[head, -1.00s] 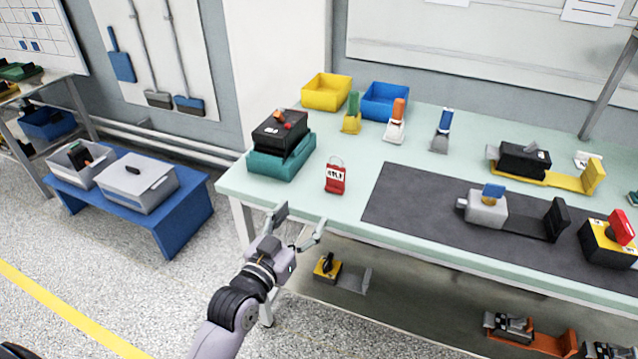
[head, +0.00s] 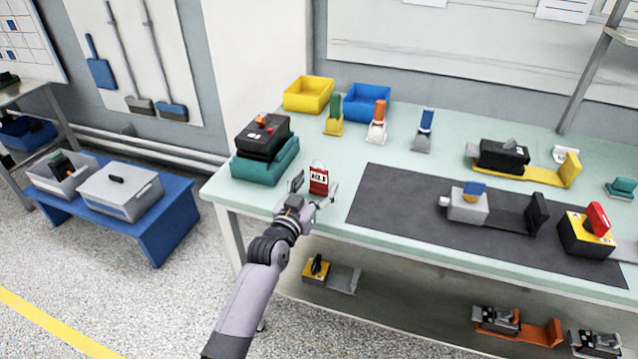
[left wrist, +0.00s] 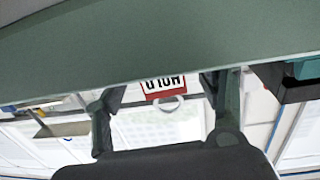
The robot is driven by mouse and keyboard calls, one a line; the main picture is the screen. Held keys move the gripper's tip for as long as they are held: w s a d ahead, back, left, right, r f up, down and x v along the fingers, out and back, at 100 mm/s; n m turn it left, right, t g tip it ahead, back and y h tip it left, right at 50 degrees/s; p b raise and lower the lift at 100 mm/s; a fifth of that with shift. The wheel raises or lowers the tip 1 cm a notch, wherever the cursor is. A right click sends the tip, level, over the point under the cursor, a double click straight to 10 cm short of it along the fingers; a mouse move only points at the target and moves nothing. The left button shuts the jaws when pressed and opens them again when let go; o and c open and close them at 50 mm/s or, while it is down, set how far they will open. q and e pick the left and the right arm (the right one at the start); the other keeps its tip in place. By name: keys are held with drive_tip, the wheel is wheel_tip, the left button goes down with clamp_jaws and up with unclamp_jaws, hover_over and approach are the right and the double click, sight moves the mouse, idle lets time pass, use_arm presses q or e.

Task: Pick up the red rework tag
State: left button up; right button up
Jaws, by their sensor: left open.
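The red rework tag (head: 319,181) has a white label with black lettering and a thin loop at its top. It is on the pale green bench near the front left edge. My left gripper (head: 316,191) is open, with its fingers on either side of the tag in the head view. In the left wrist view the tag (left wrist: 164,86) appears upside down between the two open fingers (left wrist: 162,98), partly hidden by the bench. I cannot tell whether a finger touches it. My right gripper is not in view.
A black device on a teal box (head: 264,165) stands left of the tag, close to my left gripper. A dark mat (head: 400,215) with several devices lies to the right. Yellow (head: 308,95) and blue (head: 366,104) bins stand behind.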

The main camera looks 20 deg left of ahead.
use_arm(q)
drive_tip(key=w, duration=0.2)
drive_tip(key=shift+w+d+f, duration=0.1)
drive_tip(key=shift+w+d, duration=0.05)
drive_tip(key=shift+w, duration=0.15)
drive_tip(key=shift+c, duration=0.4)
drive_tip(key=c, duration=1.1)
